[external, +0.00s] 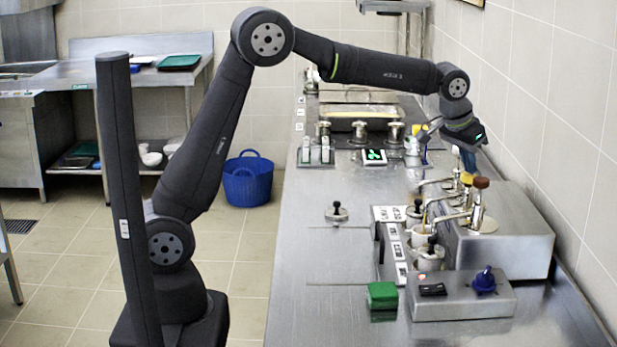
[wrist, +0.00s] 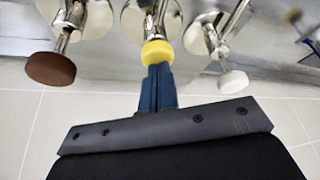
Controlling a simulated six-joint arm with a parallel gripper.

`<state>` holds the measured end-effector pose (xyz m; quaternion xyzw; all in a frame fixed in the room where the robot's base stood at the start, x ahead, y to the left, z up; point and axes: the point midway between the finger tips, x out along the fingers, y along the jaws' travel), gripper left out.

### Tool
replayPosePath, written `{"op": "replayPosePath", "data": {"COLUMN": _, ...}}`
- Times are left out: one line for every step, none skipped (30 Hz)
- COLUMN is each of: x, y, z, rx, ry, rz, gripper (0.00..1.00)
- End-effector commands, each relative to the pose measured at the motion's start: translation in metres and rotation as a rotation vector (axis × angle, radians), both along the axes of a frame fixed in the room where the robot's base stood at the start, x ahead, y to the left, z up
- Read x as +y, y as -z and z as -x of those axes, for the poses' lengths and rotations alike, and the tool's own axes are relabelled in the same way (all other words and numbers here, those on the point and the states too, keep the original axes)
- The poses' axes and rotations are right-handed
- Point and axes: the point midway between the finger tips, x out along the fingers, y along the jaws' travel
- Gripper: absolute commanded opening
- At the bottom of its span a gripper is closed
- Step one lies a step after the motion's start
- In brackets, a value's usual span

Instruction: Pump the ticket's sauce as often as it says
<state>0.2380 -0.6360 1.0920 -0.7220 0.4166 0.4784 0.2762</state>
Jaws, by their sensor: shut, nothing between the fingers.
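Several sauce pumps with metal spouts stand in a row on a steel housing (external: 510,235). In the wrist view their caps are brown (wrist: 51,70), yellow (wrist: 158,52) and white (wrist: 233,82). The brown cap (external: 481,182) and yellow cap (external: 466,178) also show in the external view. My gripper (wrist: 158,70) is shut and empty, its blue fingertips at the yellow cap. In the external view my gripper (external: 469,165) points down just above the caps; I cannot tell whether it touches. A small display with green marks (external: 374,156) stands farther back; its text is too small to read.
Labelled cards (external: 398,250) and sauce jars stand left of the pumps. A box with a blue knob (external: 484,281) and a green block (external: 382,295) sit in front. The tiled wall (external: 560,110) is close on the right. The counter's left side is mostly clear.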

Motion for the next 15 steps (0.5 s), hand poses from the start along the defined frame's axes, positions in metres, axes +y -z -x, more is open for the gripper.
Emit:
{"op": "replayPosePath", "data": {"x": 0.0, "y": 0.001, "z": 0.0, "rx": 0.001, "ry": 0.0, "rz": -0.003, "gripper": 0.0}}
{"op": "replayPosePath", "data": {"x": 0.0, "y": 0.001, "z": 0.0, "rx": 0.001, "ry": 0.0, "rz": -0.003, "gripper": 0.0}}
{"op": "replayPosePath", "data": {"x": 0.0, "y": 0.001, "z": 0.0, "rx": 0.001, "ry": 0.0, "rz": -0.003, "gripper": 0.0}}
{"op": "replayPosePath", "data": {"x": 0.0, "y": 0.001, "z": 0.0, "rx": 0.001, "ry": 0.0, "rz": -0.004, "gripper": 0.0}}
{"op": "replayPosePath", "data": {"x": 0.0, "y": 0.001, "z": 0.0, "rx": 0.001, "ry": 0.0, "rz": -0.003, "gripper": 0.0}}
{"op": "replayPosePath", "data": {"x": 0.0, "y": 0.001, "z": 0.0, "rx": 0.001, "ry": 0.0, "rz": -0.003, "gripper": 0.0}}
{"op": "replayPosePath", "data": {"x": 0.0, "y": 0.0, "z": 0.0, "rx": 0.002, "ry": 0.0, "rz": -0.003, "gripper": 0.0}}
{"op": "replayPosePath", "data": {"x": 0.0, "y": -0.001, "z": 0.0, "rx": 0.002, "ry": 0.0, "rz": -0.003, "gripper": 0.0}}
{"op": "replayPosePath", "data": {"x": 0.0, "y": -0.003, "z": 0.0, "rx": 0.001, "ry": 0.0, "rz": -0.002, "gripper": 0.0}}
{"op": "replayPosePath", "data": {"x": 0.0, "y": -0.005, "z": 0.0, "rx": 0.001, "ry": 0.0, "rz": -0.002, "gripper": 0.0}}
{"op": "replayPosePath", "data": {"x": 0.0, "y": -0.007, "z": 0.0, "rx": 0.001, "ry": 0.0, "rz": -0.001, "gripper": 0.0}}
{"op": "replayPosePath", "data": {"x": 0.0, "y": -0.01, "z": 0.0, "rx": 0.001, "ry": 0.0, "rz": -0.002, "gripper": 0.0}}
{"op": "replayPosePath", "data": {"x": 0.0, "y": -0.012, "z": 0.0, "rx": 0.001, "ry": 0.0, "rz": -0.002, "gripper": 0.0}}
{"op": "replayPosePath", "data": {"x": 0.0, "y": -0.014, "z": 0.0, "rx": 0.001, "ry": 0.0, "rz": -0.002, "gripper": 0.0}}
{"op": "replayPosePath", "data": {"x": 0.0, "y": -0.017, "z": 0.0, "rx": 0.001, "ry": 0.0, "rz": -0.002, "gripper": 0.0}}
